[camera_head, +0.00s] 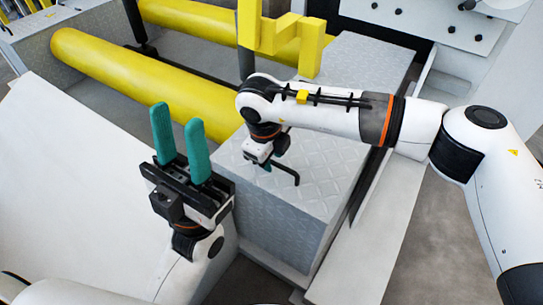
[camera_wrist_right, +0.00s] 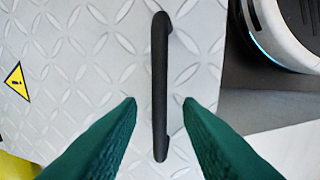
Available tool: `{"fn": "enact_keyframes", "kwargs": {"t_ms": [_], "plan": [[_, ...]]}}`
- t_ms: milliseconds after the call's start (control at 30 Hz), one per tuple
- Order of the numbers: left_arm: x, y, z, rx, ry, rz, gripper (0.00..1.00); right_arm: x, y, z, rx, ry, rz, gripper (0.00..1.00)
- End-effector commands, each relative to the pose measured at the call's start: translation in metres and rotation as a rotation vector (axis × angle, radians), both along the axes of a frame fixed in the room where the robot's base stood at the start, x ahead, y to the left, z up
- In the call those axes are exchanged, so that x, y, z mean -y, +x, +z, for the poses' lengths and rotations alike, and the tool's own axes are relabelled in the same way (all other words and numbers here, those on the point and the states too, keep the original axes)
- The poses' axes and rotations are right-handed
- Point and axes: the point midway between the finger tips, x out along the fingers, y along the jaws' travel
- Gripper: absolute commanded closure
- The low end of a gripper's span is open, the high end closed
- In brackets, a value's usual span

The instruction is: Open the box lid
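The box (camera_head: 291,215) is grey with a diamond-plate lid and stands right of centre in the head view. A black bar handle (camera_head: 288,171) sits on the lid. In the right wrist view the handle (camera_wrist_right: 160,85) runs nearly upright between the fingers. My right gripper (camera_wrist_right: 160,103) is open over the lid, one green finger on each side of the handle, with gaps on both sides. In the head view its fingers are mostly hidden by the wrist. My left gripper (camera_head: 178,133) is open and empty, green fingers pointing up, left of the box.
Long yellow rollers (camera_head: 140,80) lie behind and left of the box. A yellow bracket (camera_head: 282,35) stands at the back. A yellow warning sticker (camera_wrist_right: 17,82) is on the lid. A white panel (camera_head: 75,185) slopes at the left, and a pale ledge (camera_head: 375,240) runs along the right.

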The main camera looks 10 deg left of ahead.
Motion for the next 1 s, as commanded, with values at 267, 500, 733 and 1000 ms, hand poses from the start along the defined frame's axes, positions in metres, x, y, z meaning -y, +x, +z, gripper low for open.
{"fn": "enact_keyframes", "kwargs": {"t_ms": [267, 500, 733, 1000], "plan": [[0.0, 0.0, 0.0, 0.001, 0.0, 0.0, 0.64, 0.0, 0.0, 0.0, 0.0, 0.0, 0.0, 0.9], [0.0, -0.001, 0.0, 0.003, -0.002, 0.0, 0.64, 0.0, 0.0, 0.0, -0.001, 0.0, 0.0, 1.0], [-0.001, -0.002, 0.006, 0.009, -0.004, 0.0, 0.64, 0.0, 0.001, 0.008, -0.013, 0.005, -0.001, 1.0], [-0.002, -0.006, 0.004, -0.05, -0.008, 0.0, 0.64, 0.003, 0.008, 0.039, -0.083, 0.031, -0.003, 1.0]]}}
